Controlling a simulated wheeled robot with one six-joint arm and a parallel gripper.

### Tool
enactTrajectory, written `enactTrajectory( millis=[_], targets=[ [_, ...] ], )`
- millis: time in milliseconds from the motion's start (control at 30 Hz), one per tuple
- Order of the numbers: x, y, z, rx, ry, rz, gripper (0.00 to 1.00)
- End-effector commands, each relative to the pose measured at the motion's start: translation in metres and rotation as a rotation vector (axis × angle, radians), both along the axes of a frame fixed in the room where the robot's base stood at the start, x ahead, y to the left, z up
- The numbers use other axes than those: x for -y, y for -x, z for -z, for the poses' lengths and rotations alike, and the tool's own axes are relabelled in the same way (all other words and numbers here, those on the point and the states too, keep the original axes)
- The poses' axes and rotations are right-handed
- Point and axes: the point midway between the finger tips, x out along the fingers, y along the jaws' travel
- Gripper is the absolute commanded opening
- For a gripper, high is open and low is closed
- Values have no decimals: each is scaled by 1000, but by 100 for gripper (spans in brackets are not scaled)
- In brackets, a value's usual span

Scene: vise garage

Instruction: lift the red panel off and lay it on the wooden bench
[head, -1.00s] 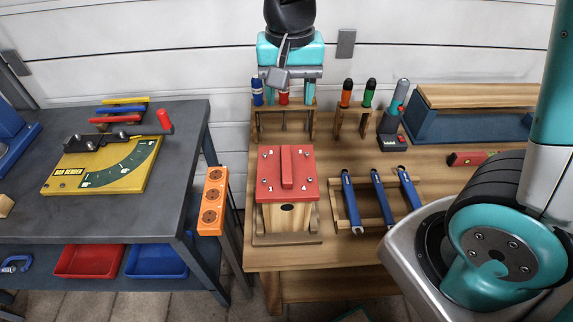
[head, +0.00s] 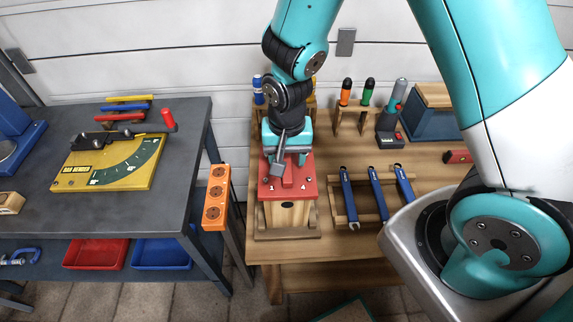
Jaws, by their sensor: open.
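The red panel (head: 307,187) lies on top of a small wooden box (head: 288,214) near the front left of the wooden bench (head: 355,243). The panel has a raised red bar as a handle, and the numbers 1 and 4 show near its front corners. My gripper (head: 285,172) is open and points down over the panel, at or just above the handle. It hides the panel's rear part. I cannot tell whether the fingers touch the handle.
Several blue wrenches (head: 376,194) lie on a wooden rack right of the box. Screwdrivers (head: 345,92) and a teal tool (head: 394,108) stand behind. An orange socket strip (head: 215,198) hangs beside the dark table (head: 110,215).

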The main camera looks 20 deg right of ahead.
Motion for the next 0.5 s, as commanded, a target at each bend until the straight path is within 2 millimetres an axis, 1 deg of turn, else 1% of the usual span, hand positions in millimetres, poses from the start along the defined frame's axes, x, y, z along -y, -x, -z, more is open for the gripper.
enactTrajectory(
  millis=[100,200,433,467,500],
  targets=[
    [0,0,12,-2,0,0,53],
    [0,0,18,1,-1,0,53],
    [0,-1,19,2,0,0,53],
    [0,-1,19,1,-1,0,46],
    [0,-1,19,1,-1,0,37]
  ],
)
